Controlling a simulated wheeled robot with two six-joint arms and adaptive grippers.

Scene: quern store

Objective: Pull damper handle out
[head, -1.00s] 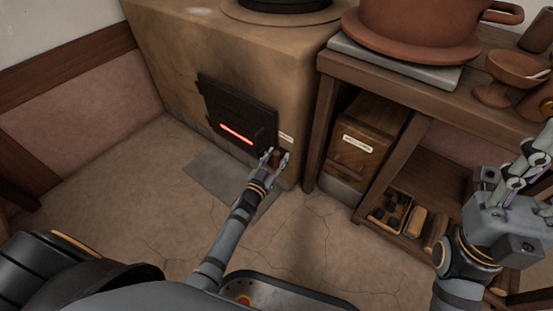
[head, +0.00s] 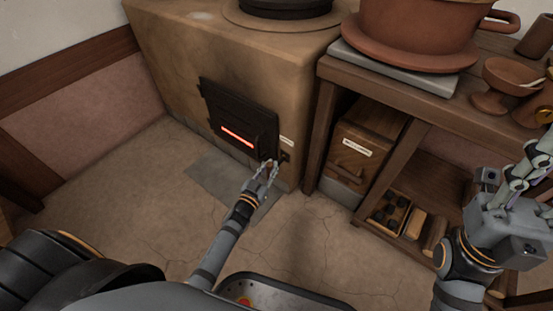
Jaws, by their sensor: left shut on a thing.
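The clay stove (head: 210,75) stands at the back. A dark iron fire door (head: 238,118) with a glowing red slot is set in its front. Just right of the door, below a small pale label (head: 287,141), is a small dark opening (head: 286,157). My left gripper (head: 267,169) is shut on the damper handle (head: 266,170), a little in front of this opening. The fingers hide most of the handle. My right gripper (head: 539,158) is at the right edge, partly cut off, away from the stove; its finger gap is unclear.
A wooden shelf table (head: 405,88) stands right of the stove, with a clay pot (head: 415,35) on top. A labelled wooden box (head: 362,142) and a small tray (head: 388,216) sit on its lower levels. The floor (head: 120,200) before the stove is clear.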

